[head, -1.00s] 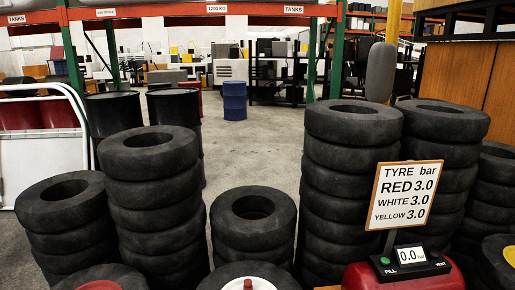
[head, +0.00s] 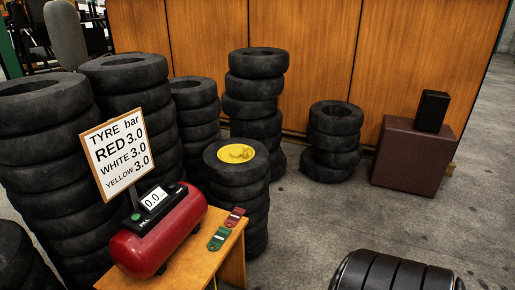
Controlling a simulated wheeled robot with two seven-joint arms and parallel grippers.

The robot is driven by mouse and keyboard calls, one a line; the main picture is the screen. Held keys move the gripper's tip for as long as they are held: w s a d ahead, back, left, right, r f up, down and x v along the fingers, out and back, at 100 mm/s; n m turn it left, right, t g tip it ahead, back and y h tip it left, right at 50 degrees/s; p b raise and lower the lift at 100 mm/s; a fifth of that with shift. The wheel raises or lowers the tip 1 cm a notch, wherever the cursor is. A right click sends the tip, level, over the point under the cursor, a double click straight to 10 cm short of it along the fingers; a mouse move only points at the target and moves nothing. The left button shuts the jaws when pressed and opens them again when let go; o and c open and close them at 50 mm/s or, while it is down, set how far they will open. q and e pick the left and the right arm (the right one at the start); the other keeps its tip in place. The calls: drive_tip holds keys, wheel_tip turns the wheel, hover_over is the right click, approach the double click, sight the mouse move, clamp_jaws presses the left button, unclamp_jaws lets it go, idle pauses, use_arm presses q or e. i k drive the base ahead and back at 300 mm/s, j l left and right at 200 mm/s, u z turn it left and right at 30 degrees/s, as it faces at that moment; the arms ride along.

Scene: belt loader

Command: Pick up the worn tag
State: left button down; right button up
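Two small tags lie on the wooden table beside the red compressor. One is a red tag (head: 234,217) near the table's back right edge. The other is a green tag (head: 218,238), just in front of it. Their lettering is too small to read, so I cannot tell by text which is the worn tag. Neither of my grippers shows in the head view.
The red compressor (head: 165,232) with a 0.0 display fills the left of the wooden table (head: 190,270). A pressure sign (head: 117,155) stands behind it. Tyre stacks (head: 252,100) crowd the left and back. A brown box (head: 408,160) stands right. A black ribbed object (head: 395,275) is at lower right.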

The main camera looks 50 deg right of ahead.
sight(237, 214)
drive_tip(key=z, duration=1.45)
